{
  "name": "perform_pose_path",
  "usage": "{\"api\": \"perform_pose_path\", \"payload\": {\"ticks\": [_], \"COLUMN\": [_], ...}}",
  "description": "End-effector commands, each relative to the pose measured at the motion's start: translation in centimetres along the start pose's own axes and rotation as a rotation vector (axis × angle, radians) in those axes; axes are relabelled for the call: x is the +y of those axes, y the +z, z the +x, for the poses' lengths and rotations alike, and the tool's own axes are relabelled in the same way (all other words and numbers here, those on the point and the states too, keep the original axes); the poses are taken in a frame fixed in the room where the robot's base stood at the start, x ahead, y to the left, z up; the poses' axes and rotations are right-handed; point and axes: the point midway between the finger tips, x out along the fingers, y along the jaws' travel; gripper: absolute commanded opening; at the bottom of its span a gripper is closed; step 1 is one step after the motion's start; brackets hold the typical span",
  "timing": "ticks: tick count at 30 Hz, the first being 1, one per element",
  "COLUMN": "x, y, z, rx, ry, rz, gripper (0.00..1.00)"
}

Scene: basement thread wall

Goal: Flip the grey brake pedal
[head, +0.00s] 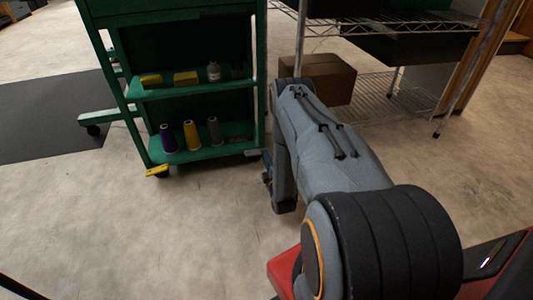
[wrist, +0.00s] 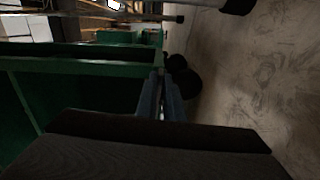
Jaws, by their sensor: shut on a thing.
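The green cart (head: 190,86) stands left of my arm, and its lower frame also fills the left of the wrist view (wrist: 90,75). My gripper (head: 267,178) is low beside the cart's front right corner, mostly hidden behind my arm. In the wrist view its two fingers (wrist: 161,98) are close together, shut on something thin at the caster. That fits the grey brake pedal, but its outline is too dark and covered to make out. Dark round caster wheels (wrist: 183,82) are just beyond the fingers. A yellow pedal (head: 157,170) is on the cart's front left caster.
Purple (head: 168,139), yellow (head: 191,136) and grey (head: 213,131) thread cones stand on the cart's lower shelf. A wire rack (head: 385,98) with a cardboard box (head: 318,78) stands behind my arm. The concrete floor (head: 140,235) in front of the cart is clear.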

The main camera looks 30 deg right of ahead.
Motion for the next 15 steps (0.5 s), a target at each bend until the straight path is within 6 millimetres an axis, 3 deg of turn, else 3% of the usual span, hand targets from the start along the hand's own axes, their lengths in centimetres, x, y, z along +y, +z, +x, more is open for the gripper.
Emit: {"api": "perform_pose_path", "payload": {"ticks": [6,15], "x": [-0.48,-0.70], "y": [0.07,0.08], "z": [-0.03,-0.01], "rx": [0.000,0.000], "ry": [0.000,-0.001], "rz": [0.145,0.168], "gripper": [0.00,0.00]}}
